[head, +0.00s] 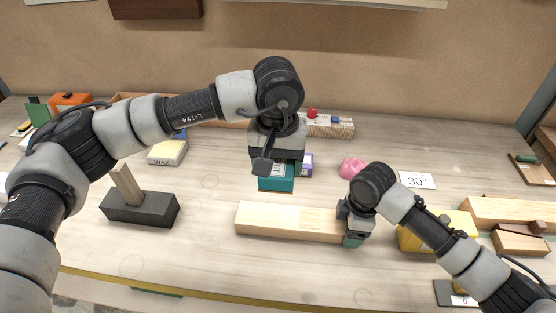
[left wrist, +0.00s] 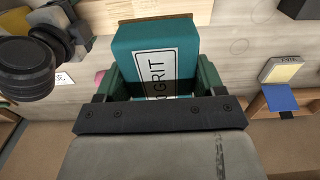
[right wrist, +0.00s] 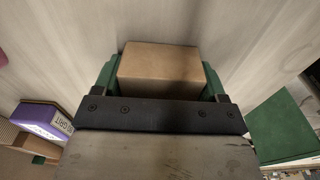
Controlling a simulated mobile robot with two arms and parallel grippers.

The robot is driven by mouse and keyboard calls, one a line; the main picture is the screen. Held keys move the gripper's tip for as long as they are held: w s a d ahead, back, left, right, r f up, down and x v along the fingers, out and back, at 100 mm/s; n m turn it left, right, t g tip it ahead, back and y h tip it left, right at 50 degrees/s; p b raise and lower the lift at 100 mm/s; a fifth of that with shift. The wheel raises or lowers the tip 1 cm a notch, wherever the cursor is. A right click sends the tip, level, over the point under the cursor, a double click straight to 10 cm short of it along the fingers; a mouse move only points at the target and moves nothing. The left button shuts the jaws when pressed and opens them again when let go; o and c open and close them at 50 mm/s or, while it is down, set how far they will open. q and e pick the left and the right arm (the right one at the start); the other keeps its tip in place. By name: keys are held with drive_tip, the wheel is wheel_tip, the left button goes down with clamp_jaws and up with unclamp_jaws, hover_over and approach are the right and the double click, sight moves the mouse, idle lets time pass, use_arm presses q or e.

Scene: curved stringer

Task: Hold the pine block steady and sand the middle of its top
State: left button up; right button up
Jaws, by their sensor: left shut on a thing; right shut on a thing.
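The pale pine block (head: 285,218) lies flat along the front middle of the table. My right gripper (head: 353,238) is shut on its right end; in the right wrist view the block's end (right wrist: 160,68) sits between the green fingers. My left gripper (head: 277,160) is shut on a teal sanding block (head: 276,184) with a white GRIT label, which fills the jaws in the left wrist view (left wrist: 155,60). In the head view the teal block shows just above the pine block's far edge, apart from it. Its underside is hidden in the head view.
A purple GRIT block (head: 307,163), a pink object (head: 352,168) and a 30° card (head: 417,181) lie behind. A dark block with a wooden upright (head: 138,208) stands left. A yellow object (head: 456,222) and wooden pieces (head: 520,241) crowd the right.

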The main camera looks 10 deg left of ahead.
idle(0.5)
use_arm(q)
drive_tip(key=d, duration=0.3)
drive_tip(key=shift+d, duration=0.3)
approach(305, 219)
drive_tip(key=shift+w+a+f, duration=0.1)
drive_tip(key=shift+a+f, duration=0.35)
drive_tip(key=shift+f, duration=0.4)
drive_tip(key=shift+a+f, duration=0.5)
drive_tip(key=shift+f, duration=0.35)
drive_tip(key=shift+a+f, duration=0.45)
drive_tip(key=shift+f, duration=0.4)
drive_tip(key=shift+f, duration=0.75)
drive_tip(key=shift+d, duration=0.1)
drive_tip(key=shift+d+r, duration=0.1)
drive_tip(key=shift+d, duration=1.2)
